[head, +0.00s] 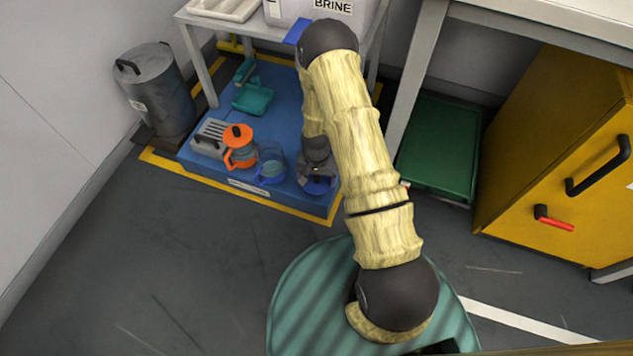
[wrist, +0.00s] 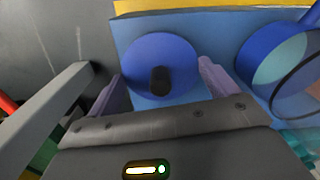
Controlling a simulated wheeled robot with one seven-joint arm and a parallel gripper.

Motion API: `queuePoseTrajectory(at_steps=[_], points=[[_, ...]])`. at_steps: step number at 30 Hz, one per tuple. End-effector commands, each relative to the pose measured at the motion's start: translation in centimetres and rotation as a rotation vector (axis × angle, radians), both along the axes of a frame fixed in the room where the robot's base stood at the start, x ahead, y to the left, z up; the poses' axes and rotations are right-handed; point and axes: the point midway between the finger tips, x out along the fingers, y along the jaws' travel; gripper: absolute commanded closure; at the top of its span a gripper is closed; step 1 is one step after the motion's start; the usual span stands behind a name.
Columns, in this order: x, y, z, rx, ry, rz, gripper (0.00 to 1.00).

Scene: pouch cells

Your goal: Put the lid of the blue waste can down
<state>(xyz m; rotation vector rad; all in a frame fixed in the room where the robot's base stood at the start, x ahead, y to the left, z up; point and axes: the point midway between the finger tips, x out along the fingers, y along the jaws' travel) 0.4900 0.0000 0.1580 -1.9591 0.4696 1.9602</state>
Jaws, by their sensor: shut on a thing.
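The blue round lid (wrist: 137,72) with a black knob (wrist: 160,81) lies between the two purple fingers of my gripper (wrist: 160,88) in the wrist view. The fingers are shut on the lid at opposite sides of its rim. In the head view my gripper (head: 318,176) is low over the blue platform, with the lid (head: 318,187) showing under it. I cannot tell whether the lid touches the platform. The blue waste can (head: 271,168) stands just left of my gripper, with no lid on it. It also shows at the right edge of the wrist view (wrist: 280,62).
The blue platform (head: 213,166) also carries an orange-lidded jug (head: 240,155), a grey slotted block (head: 209,138) and a teal dustpan (head: 253,98). A metal drum (head: 156,90) stands left, a table leg (head: 412,80) and green tray (head: 438,150) right. Floor in front is clear.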

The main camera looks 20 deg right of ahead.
Motion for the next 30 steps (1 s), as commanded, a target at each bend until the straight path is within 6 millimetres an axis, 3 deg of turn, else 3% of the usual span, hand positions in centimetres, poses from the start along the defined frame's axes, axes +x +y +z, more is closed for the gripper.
queuePoseTrajectory(at_steps=[1, 3, 16, 17, 19, 30], points=[[0.00, 0.00, -1.35, 0.000, 0.000, 0.000, 0.36], [0.01, 0.00, -2.01, 0.000, 0.000, 0.000, 0.36], [-0.01, 0.00, -2.31, 0.000, 0.000, 0.000, 0.36], [-0.01, 0.00, -2.32, 0.000, 0.000, 0.000, 0.13], [0.00, 0.00, -2.27, 0.000, 0.000, 0.000, 0.00], [0.04, 0.00, -1.38, 0.000, -0.001, -0.001, 0.00]])
